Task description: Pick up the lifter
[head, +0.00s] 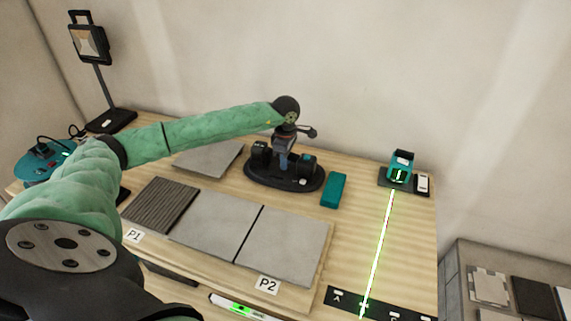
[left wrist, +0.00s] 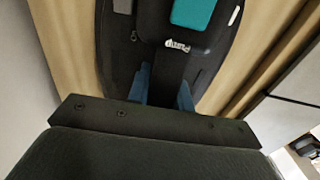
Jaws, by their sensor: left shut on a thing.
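The lifter (head: 262,181) is a black oval plate with dark blocks on top, standing on the wooden table behind the grey tiles. In the left wrist view its black plate (left wrist: 122,62) fills the upper middle, with a teal part and a "Pump" label. My left gripper (head: 284,160) reaches down from above, shut on the lifter's dark handle, with its blue fingers (left wrist: 164,88) on either side. The plate appears to rest on the table; I see no clear gap under it. My right gripper is not in view.
Two grey tiles (head: 285,244) and a ridged dark tile (head: 160,204) lie in front, by labels P1 and P2. Another grey tile (head: 208,158) lies behind. A teal block (head: 334,190) is right of the lifter. A laser device (head: 401,164) casts a green line at right.

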